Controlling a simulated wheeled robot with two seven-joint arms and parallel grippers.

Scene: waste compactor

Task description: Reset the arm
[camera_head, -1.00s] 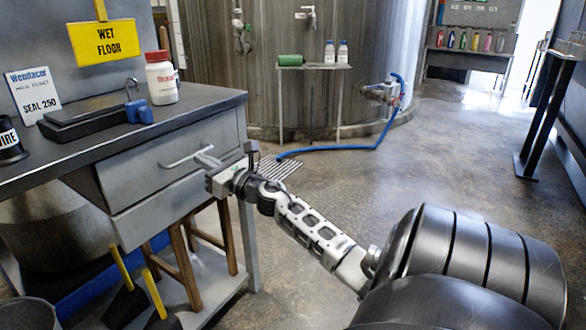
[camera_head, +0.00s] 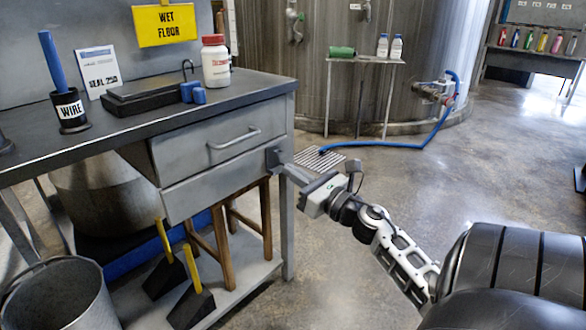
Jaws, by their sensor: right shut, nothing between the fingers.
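My right gripper (camera_head: 276,160) is shut and empty. It shows in the head view in front of the right end of the grey workbench, at the level of the drawers. Its fingertips look close to the bench's right front leg; I cannot tell whether they touch it. My right arm (camera_head: 392,248) reaches in from the lower right. The upper drawer (camera_head: 210,142) with its bar handle (camera_head: 234,138) lies left of the gripper, and the handle is clear of the fingers. My left gripper is not in view.
A metal bucket (camera_head: 55,300) stands at lower left. The floor (camera_head: 390,175) beyond my arm is open, with a blue hose (camera_head: 400,146) farther back.

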